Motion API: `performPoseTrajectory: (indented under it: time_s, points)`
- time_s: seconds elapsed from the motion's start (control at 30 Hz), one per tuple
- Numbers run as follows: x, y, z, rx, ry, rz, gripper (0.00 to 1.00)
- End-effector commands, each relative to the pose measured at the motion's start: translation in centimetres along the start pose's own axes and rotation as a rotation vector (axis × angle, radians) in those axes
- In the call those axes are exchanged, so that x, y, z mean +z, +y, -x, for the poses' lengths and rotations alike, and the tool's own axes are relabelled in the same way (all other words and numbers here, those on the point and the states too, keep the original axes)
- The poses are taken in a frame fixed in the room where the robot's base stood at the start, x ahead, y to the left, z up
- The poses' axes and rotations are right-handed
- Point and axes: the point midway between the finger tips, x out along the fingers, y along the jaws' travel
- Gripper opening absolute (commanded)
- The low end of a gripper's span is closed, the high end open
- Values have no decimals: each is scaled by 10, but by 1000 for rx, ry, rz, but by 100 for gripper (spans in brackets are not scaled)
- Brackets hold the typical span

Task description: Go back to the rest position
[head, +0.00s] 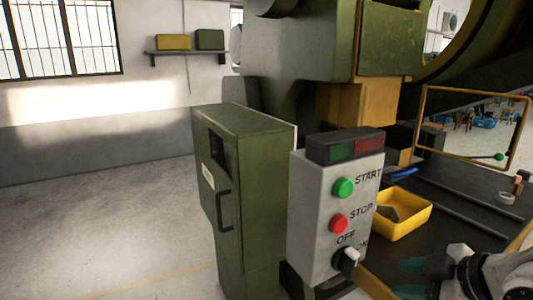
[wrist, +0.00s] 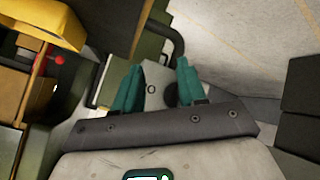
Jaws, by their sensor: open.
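My gripper (head: 405,278) is at the bottom right of the head view, to the right of the grey control box (head: 312,220). Its two teal fingers are apart with nothing held between them. In the wrist view my gripper (wrist: 155,75) also shows spread fingers, with a grey surface behind them. The control box carries a green START button (head: 343,187), a red STOP button (head: 338,223) and a rotary switch (head: 348,260) by the OFF and ON labels. I cannot tell which label the switch points to.
A green cabinet (head: 240,160) with a dark handle stands left of the box. A yellow tray (head: 405,212) sits on the dark bench (head: 450,190), with a yellow-framed guard (head: 425,125) behind it. The green machine (head: 300,60) rises behind. Open floor (head: 120,230) lies at left.

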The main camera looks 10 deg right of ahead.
Motion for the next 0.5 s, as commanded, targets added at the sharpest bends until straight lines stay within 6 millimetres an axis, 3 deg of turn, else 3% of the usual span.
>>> performPoseTrajectory:
  time_s: [0.03, 0.1, 0.23, 0.37, 0.5]
  points:
    - [8, -23, -18, -33, -8, -94, 41]
    - [22, -52, -37, -63, -38, -227, 41]
    - [54, -112, -65, -115, -134, -454, 41]
    - [95, -178, -79, -147, -278, -648, 41]
    - [147, -247, -74, -144, -473, -805, 41]
